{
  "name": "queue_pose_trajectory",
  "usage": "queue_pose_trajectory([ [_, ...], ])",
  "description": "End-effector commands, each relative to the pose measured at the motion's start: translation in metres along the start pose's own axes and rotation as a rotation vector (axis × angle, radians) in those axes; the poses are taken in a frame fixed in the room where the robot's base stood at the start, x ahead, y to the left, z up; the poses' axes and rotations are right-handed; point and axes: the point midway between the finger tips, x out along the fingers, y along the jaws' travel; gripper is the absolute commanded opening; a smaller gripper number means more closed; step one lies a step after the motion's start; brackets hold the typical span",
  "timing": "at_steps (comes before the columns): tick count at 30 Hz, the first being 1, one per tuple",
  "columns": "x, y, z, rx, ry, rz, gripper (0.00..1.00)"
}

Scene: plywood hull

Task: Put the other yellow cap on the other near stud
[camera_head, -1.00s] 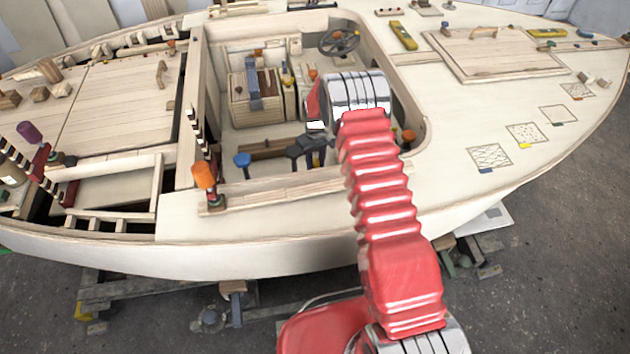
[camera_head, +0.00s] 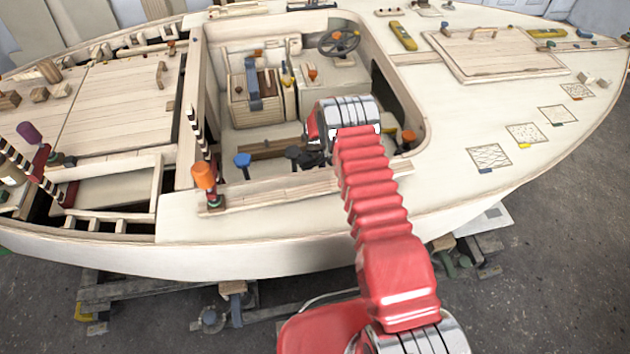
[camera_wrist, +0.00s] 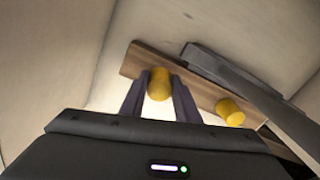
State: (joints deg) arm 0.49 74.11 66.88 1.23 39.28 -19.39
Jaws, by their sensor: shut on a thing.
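In the wrist view my gripper (camera_wrist: 159,79) is shut on a yellow cap (camera_wrist: 159,86), with a dark finger on either side of it. The held cap appears over a brown wooden strip (camera_wrist: 197,92); I cannot tell whether it touches the strip or a stud. A second yellow cap (camera_wrist: 229,111) is at the strip's right part, apart from my fingers. No bare stud can be made out. In the head view my wrist hides the fingers and both caps inside the cockpit.
A grey bar (camera_wrist: 235,75) runs close to the right of the strip. In the head view a blue knob (camera_head: 242,160) and a dark knob (camera_head: 292,153) stand left of my wrist. The cockpit's near ledge (camera_head: 290,192) lies below my arm, and an orange knob (camera_head: 408,138) is to the right.

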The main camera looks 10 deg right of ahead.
Motion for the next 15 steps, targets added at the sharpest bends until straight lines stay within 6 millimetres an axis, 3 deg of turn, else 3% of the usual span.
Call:
queue_pose_trajectory([
  [4, 0.017, 0.000, 0.000, 0.000, -0.001, 0.000, 0.08],
  [12, 0.021, 0.000, 0.000, -0.001, -0.001, 0.000, 0.07],
  [13, 0.021, 0.000, 0.001, -0.001, -0.001, 0.000, 0.29],
  [15, 0.021, -0.001, 0.001, -0.001, -0.002, -0.001, 0.34],
])
